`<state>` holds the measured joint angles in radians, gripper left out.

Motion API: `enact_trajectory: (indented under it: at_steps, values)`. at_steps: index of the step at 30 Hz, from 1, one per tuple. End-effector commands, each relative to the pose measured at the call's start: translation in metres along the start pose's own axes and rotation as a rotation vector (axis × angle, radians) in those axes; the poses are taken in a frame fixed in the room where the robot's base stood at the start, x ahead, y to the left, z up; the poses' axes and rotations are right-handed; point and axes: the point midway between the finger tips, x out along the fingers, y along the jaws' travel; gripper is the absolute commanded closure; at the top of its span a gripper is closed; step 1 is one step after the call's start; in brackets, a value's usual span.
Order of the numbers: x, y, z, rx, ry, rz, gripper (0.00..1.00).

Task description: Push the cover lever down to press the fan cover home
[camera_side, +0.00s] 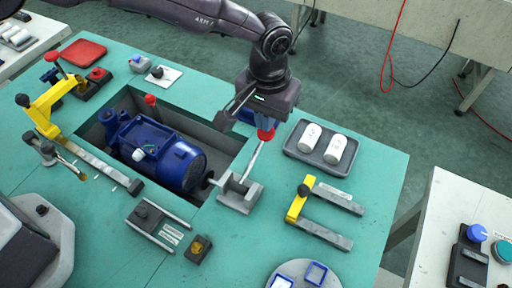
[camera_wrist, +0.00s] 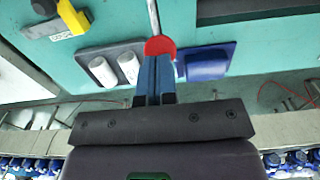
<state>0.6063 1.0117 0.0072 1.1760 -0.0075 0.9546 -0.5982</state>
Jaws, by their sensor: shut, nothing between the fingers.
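The cover lever is a grey rod (camera_side: 252,158) with a red knob (camera_side: 266,134), rising tilted from a grey bracket (camera_side: 240,193) at the right end of the blue pump motor (camera_side: 160,150). The fan cover cannot be made out clearly at the motor's dark right end. My gripper (camera_side: 264,124) is shut and empty, pointing down right at the red knob. In the wrist view the blue fingers (camera_wrist: 156,64) overlap the near edge of the red knob (camera_wrist: 160,46), with the rod (camera_wrist: 153,16) beyond. Whether they touch it cannot be told.
A dark tray (camera_side: 292,153) with two white cylinders stands just right of the lever. A yellow-handled fixture (camera_side: 297,206) lies front right. A blue block (camera_wrist: 205,62) is close to the knob. The motor sits in a recess; a yellow lever (camera_side: 45,100) stands far left.

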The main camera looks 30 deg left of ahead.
Motion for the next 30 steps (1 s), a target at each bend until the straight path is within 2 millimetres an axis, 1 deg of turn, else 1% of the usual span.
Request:
enact_trajectory:
  at_steps: [16,30]
  values:
    - [-0.048,0.000,0.000,0.000,0.002,0.001,1.00]
    - [-0.049,0.000,0.000,0.001,0.001,0.000,1.00]
